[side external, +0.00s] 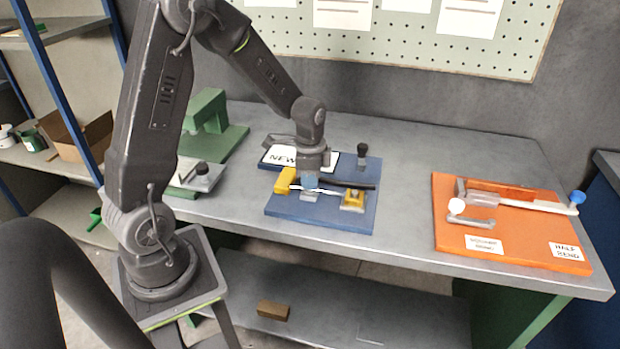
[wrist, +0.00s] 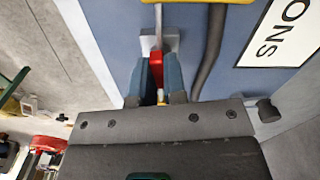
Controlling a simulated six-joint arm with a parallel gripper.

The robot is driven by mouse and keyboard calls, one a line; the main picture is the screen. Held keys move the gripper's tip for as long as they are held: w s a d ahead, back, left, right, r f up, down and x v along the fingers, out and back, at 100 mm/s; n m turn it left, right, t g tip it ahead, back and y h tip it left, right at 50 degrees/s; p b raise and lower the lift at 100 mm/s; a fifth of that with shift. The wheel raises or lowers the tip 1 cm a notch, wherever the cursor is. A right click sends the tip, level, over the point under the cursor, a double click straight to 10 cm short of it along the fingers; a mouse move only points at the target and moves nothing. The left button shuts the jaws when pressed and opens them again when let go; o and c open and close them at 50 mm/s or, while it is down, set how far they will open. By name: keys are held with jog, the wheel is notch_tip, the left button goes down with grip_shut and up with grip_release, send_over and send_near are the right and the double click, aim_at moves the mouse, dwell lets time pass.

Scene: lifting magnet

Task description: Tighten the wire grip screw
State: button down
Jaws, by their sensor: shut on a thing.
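My gripper (side external: 310,186) points down over a blue board (side external: 300,214) on the bench. In the wrist view its two blue-grey fingers (wrist: 157,85) are shut on a slim red piece (wrist: 156,65). A thin metal strip or rod (wrist: 158,28) runs beyond the red piece, past a light grey block (wrist: 173,43). On the board, a yellow block (side external: 284,180) stands left of the gripper, and a yellow-and-metal fitting (side external: 352,201) sits to its right. A black cable (side external: 352,184) lies near the fingers and also shows in the wrist view (wrist: 209,50). I cannot make out the grip screw.
A post with a black knob (side external: 361,154) rises at the board's back right. A white sign (side external: 282,156) lies at its back left. An orange board (side external: 510,230) with a lever fixture is at the right, and a green fixture (side external: 208,115) at the left. Bare bench separates the boards.

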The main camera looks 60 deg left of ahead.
jog(key=c, duration=1.2)
grip_release()
jog(key=shift+r, duration=0.1)
notch_tip(320, 180, up, 14)
jog(key=shift+f, duration=0.2)
jog(key=s+d+r+n+t, duration=0.2)
jog(key=s+d, duration=0.2)
jog(key=s, duration=0.1)
jog(key=s+d+r+n+t, duration=0.1)
jog(key=s+d+r+n, duration=0.1)
jog(key=s+d, duration=0.3)
jog(key=s+d+r+n+t, duration=0.1)
jog(key=s+d+n+t, duration=0.1)
jog(key=s+d+n, duration=0.1)
jog(key=shift+s+d+r+t, duration=0.2)
jog(key=shift+s+d, duration=0.15)
jog(key=shift+s, duration=0.35)
jog(key=shift+s+d+r+t, duration=0.1)
jog(key=shift+s+d+r, duration=0.2)
jog(key=shift+s, duration=0.4)
